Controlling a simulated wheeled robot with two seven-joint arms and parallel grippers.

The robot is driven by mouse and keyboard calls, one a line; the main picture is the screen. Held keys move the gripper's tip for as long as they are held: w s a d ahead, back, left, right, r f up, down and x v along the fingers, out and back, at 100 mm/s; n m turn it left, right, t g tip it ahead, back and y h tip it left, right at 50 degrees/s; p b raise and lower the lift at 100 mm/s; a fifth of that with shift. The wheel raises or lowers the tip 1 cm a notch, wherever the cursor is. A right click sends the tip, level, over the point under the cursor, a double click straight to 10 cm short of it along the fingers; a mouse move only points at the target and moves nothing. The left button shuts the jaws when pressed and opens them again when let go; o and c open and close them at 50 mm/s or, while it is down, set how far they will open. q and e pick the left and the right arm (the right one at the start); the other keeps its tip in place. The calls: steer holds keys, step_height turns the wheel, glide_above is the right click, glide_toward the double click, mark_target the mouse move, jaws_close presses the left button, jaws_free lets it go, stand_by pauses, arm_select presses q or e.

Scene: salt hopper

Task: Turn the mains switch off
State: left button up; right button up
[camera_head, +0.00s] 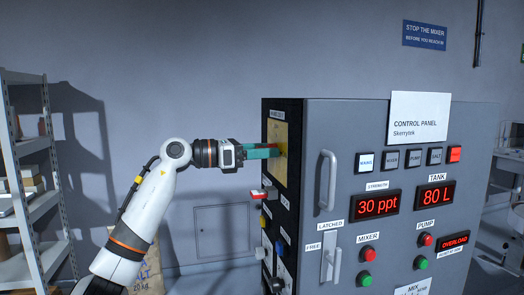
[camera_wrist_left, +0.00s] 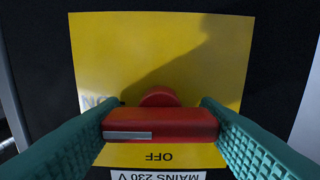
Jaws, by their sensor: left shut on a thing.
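The mains switch has a red handle (camera_wrist_left: 160,125) on a yellow plate (camera_wrist_left: 230,50), which also shows on the dark left side of the cabinet in the head view (camera_head: 279,134). In the left wrist view the plate appears upside down, with OFF at the bottom and ON, partly covered, at the left. The handle lies crosswise, its pale mark at the left end, towards ON. My left gripper (camera_wrist_left: 160,112) is shut on the handle, one teal finger at each end. It also shows at the plate in the head view (camera_head: 277,151). My right gripper is not in view.
The control panel (camera_head: 314,130) carries a lit MAINS lamp (camera_head: 366,162), displays reading 30 ppt and 80 L, and a red OVERLOAD sign (camera_head: 454,241). A red and white part (camera_head: 258,194) juts out below the switch. Shelves (camera_head: 35,190) stand at the far left.

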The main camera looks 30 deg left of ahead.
arm_select(q)
steer(key=n+p, duration=0.3)
steer(key=n, duration=0.1)
steer(key=shift+r+n, duration=0.15)
steer(key=shift+n, duration=0.25)
steer(key=n+p, duration=0.3)
steer(key=n, duration=0.1)
steer(key=shift+n+p, duration=0.3)
steer(key=shift+p, duration=0.1)
steer(key=n+p, duration=0.4)
steer(key=shift+n+p, duration=1.9)
steer(key=shift+n, duration=0.3)
steer(key=shift+f, duration=0.2)
steer(key=o, duration=1)
steer(key=shift+w, duration=0.1)
